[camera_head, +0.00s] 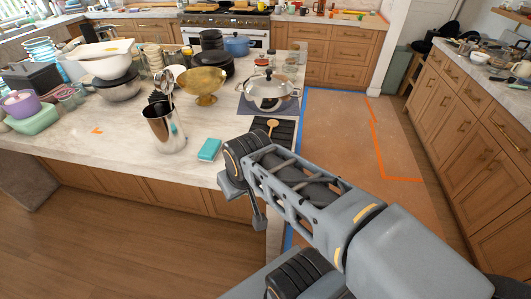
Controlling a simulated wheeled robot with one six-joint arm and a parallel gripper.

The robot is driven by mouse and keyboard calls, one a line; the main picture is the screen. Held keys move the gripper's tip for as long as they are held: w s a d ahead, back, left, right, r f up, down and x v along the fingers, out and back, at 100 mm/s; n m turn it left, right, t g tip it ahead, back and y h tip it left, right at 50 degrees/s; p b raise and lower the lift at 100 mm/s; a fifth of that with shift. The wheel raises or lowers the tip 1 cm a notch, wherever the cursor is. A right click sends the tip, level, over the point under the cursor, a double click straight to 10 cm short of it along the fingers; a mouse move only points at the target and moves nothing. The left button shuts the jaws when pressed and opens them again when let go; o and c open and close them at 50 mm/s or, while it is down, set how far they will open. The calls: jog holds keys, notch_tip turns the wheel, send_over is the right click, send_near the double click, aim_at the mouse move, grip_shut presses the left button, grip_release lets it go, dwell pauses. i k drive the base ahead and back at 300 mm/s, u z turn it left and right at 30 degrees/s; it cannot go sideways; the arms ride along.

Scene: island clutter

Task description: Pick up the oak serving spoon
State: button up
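A small light-brown wooden spoon (272,124), which looks like the oak serving spoon, lies on a dark ribbed mat (285,134) near the island's right end. My arm reaches in from the lower right, and its wrist joint stands just in front of the mat, partly covering it. The spoon's lower part is hard to make out. A narrow grey part at my arm's end, seemingly my gripper (259,217), hangs down past the island's front edge, apart from the spoon. Its fingers cannot be told apart.
A steel utensil crock (165,130), a teal box (209,150), a brass bowl (204,84) and a lidded steel pot (268,92) stand near the spoon. Bowls and dishes crowd the island's left. The floor at right is open, before a cluttered counter (480,80).

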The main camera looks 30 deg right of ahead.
aim_at(271, 124)
jog(key=k, duration=0.3)
jog(key=u, duration=1.6)
jog(key=i, duration=0.9)
jog(key=z, duration=3.1)
jog(key=i, duration=0.5)
